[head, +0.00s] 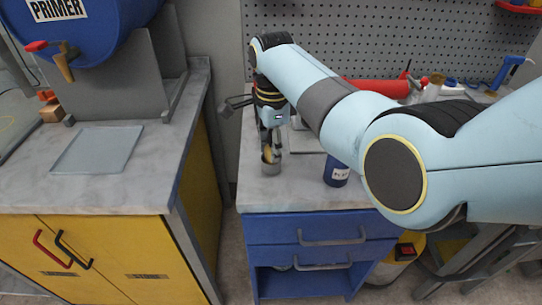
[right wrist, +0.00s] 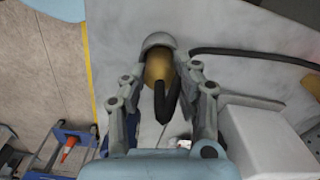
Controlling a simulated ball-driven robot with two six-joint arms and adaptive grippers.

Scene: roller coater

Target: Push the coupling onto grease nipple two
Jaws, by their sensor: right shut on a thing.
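My right gripper (head: 270,146) points down over the bench at the middle of the head view. It is shut on a brass-coloured coupling (right wrist: 157,68) with a black hose looping from it. Part of the coupling also shows between the fingers in the head view (head: 268,154). Its lower end is at a grey round cup (head: 271,165), which shows in the right wrist view as a grey dome-like rim (right wrist: 158,41). I cannot tell how deep the coupling sits in it. I cannot make out any grease nipple. My left gripper is not in view.
The bench top (head: 300,187) has blue drawers (head: 320,230) below. A dark blue labelled container (head: 337,172) stands right of the gripper. A red cylinder (head: 378,87) lies behind my arm. A blue primer drum (head: 75,30) and a glass-like plate (head: 97,150) are at left.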

